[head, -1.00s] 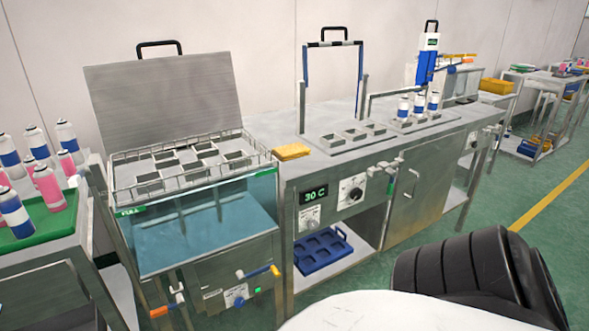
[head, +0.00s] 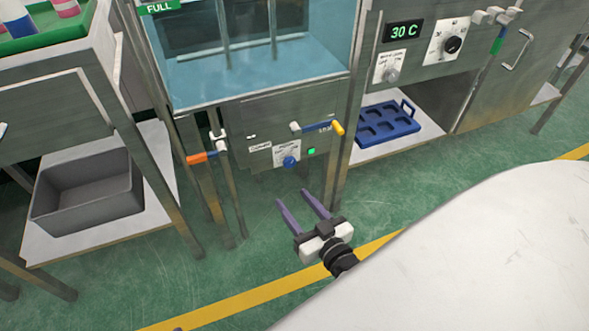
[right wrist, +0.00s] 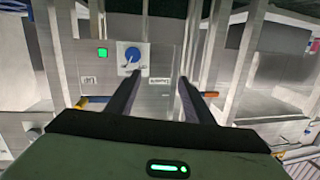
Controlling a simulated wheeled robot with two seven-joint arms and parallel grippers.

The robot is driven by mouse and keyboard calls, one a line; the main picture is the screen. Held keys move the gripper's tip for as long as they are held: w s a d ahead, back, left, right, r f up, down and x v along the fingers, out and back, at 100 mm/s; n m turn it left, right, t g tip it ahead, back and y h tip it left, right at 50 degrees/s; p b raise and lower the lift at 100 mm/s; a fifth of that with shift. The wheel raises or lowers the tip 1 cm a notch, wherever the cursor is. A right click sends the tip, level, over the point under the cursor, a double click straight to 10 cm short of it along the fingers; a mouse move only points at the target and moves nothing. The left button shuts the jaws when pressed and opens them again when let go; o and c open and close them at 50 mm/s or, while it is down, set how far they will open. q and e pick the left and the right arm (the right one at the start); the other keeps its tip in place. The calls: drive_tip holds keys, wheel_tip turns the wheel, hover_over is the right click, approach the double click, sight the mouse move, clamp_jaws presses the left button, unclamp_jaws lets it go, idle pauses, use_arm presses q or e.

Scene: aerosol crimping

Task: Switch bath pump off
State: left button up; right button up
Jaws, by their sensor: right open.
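The blue bath pump knob (head: 290,161) is on a pale plate on the steel panel below the water bath (head: 250,75). A green lit lamp (head: 311,151) is to its right. My right gripper (head: 291,196) is open and empty, in front of and below the knob, apart from it. In the right wrist view the knob (right wrist: 132,54) shows just beyond the tip of the left finger, with the green lamp (right wrist: 102,52) to its left. My open right gripper (right wrist: 160,78) has nothing between its fingers. My left gripper is out of view.
A yellow-tipped blue valve handle (head: 322,127) sits above right of the knob, and an orange-tipped one (head: 205,157) to its left. Steel legs flank the panel. A grey bin (head: 88,198) and a blue tray (head: 387,122) lie on low shelves. The green floor in front is clear.

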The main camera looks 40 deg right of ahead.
sight(291, 163)
drive_tip(key=w+d+h+b, duration=0.1)
drive_tip(key=w+d, duration=0.1)
drive_tip(key=w, duration=0.1)
drive_tip(key=w+d+f+m+h+b, duration=0.1)
drive_tip(key=w+d+b, duration=0.1)
drive_tip(key=w, duration=0.1)
drive_tip(key=w+d+f+h+b, duration=0.1)
drive_tip(key=w+d+b, duration=0.1)
drive_tip(key=w+d, duration=0.1)
drive_tip(key=shift+w+f+m+t, duration=0.25)
drive_tip(key=shift+w+m+t, duration=0.05)
drive_tip(key=shift+w+m, duration=0.15)
use_arm(q)
drive_tip(key=shift+w+d+r+t+h, duration=0.1)
drive_tip(key=shift+d+r+t+h, duration=0.05)
drive_tip(key=shift+d+h, duration=0.3)
drive_tip(key=shift+w+d+r+t+h, duration=0.1)
drive_tip(key=shift+w+d+t+h, duration=0.1)
drive_tip(key=shift+d, duration=0.35)
drive_tip(key=shift+w+d+r+t+h, duration=0.1)
drive_tip(key=shift+d+r+t+h, duration=0.05)
drive_tip(key=shift+d+h, duration=0.3)
use_arm(e)
drive_tip(key=shift+w+d+r, duration=0.1)
drive_tip(key=shift+w+d, duration=0.05)
drive_tip(key=shift+w, duration=0.5)
